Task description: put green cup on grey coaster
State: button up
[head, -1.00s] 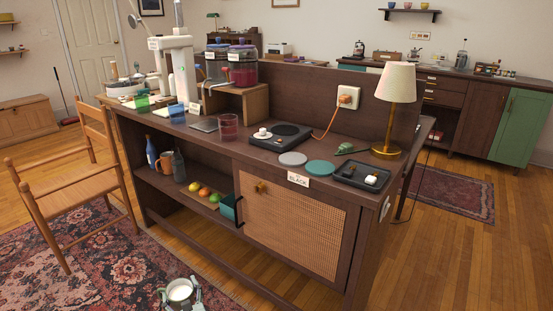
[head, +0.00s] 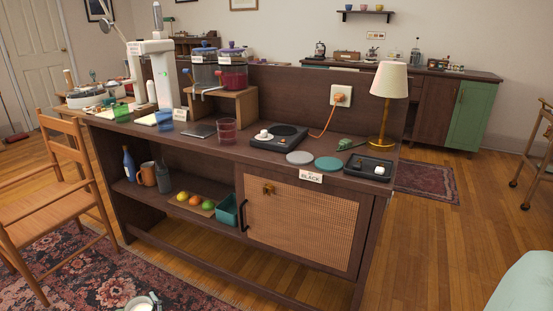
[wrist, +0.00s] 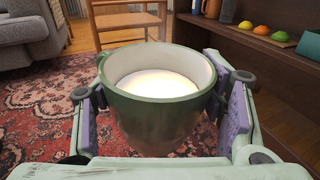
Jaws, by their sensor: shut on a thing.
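My gripper (wrist: 165,100) is shut on the green cup (wrist: 155,120), with one pad on each side. The cup is dark green outside and cream inside, upright, with a pale, bright liquid in it. In the head view the cup (head: 141,305) and my gripper are cut off by the bottom edge, over the patterned rug and in front of the sideboard. The grey coaster (head: 300,157) lies flat and bare near the sideboard top's front edge, left of a teal coaster (head: 328,164).
The sideboard (head: 225,153) carries a black scale-like device (head: 278,138) behind the grey coaster, a red glass (head: 226,131), a dark tray (head: 368,167) and a lamp (head: 388,90). A "BLACK" card (head: 311,177) sits at the front edge. A wooden chair (head: 55,190) stands left.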

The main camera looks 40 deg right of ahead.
aim_at(296, 154)
jog(key=i+j, duration=0.15)
jog(key=j, duration=0.2)
jog(key=i+j+z, duration=0.1)
jog(key=j, duration=0.25)
jog(key=z, duration=0.9)
jog(key=j, duration=0.1)
